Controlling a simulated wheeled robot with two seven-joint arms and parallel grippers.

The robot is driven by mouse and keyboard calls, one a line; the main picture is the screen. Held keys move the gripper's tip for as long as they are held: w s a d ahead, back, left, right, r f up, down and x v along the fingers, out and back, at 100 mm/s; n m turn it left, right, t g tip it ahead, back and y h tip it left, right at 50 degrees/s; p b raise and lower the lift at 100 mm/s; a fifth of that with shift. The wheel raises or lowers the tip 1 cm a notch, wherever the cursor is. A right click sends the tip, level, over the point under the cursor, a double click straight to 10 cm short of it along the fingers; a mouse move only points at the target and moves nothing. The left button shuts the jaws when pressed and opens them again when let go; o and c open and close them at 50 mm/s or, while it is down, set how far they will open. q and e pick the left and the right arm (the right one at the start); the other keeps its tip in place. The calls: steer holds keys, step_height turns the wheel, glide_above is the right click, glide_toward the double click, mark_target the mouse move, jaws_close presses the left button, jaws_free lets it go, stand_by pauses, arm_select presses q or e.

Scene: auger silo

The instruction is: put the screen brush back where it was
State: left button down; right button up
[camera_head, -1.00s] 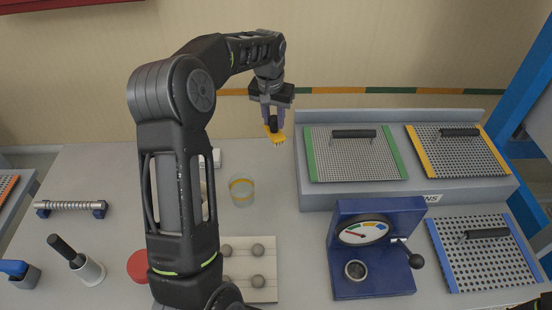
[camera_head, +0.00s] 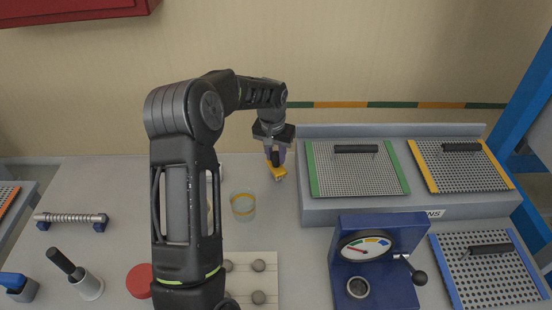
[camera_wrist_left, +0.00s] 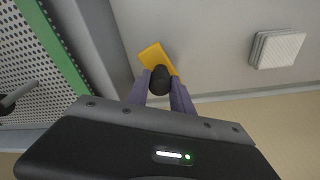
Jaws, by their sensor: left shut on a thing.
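The screen brush (camera_head: 278,172) has a yellow head and a dark handle. My left gripper (camera_head: 274,156) is shut on its dark handle, with the yellow head pointing down. The brush is over the back of the table, just left of the grey screen stand. In the left wrist view the yellow head (camera_wrist_left: 157,58) shows beyond the dark handle, between the purple fingers of the left gripper (camera_wrist_left: 160,85). I cannot tell whether the head touches the table. My right gripper is not in view.
The grey stand (camera_head: 400,208) holds a green-framed screen (camera_head: 355,170) and a yellow-framed screen (camera_head: 462,165). A glass with a yellow band (camera_head: 243,207) stands in front of the brush. A blue gauge device (camera_head: 375,260) stands at the front. A white square stack (camera_wrist_left: 277,48) lies nearby.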

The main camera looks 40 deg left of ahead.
mark_target(274, 170)
arm_select(q)
steer(key=shift+f, duration=0.8)
steer(key=shift+f, duration=0.2)
steer(key=c, duration=1.1)
jaws_free()
steer(key=shift+r, duration=0.1)
steer(key=shift+r, duration=0.1)
steer(key=r, duration=0.4)
steer(key=s+r, duration=0.1)
steer(key=r, duration=0.7)
steer(key=shift+s+d+p, duration=0.25)
steer(key=shift+s+p, duration=0.1)
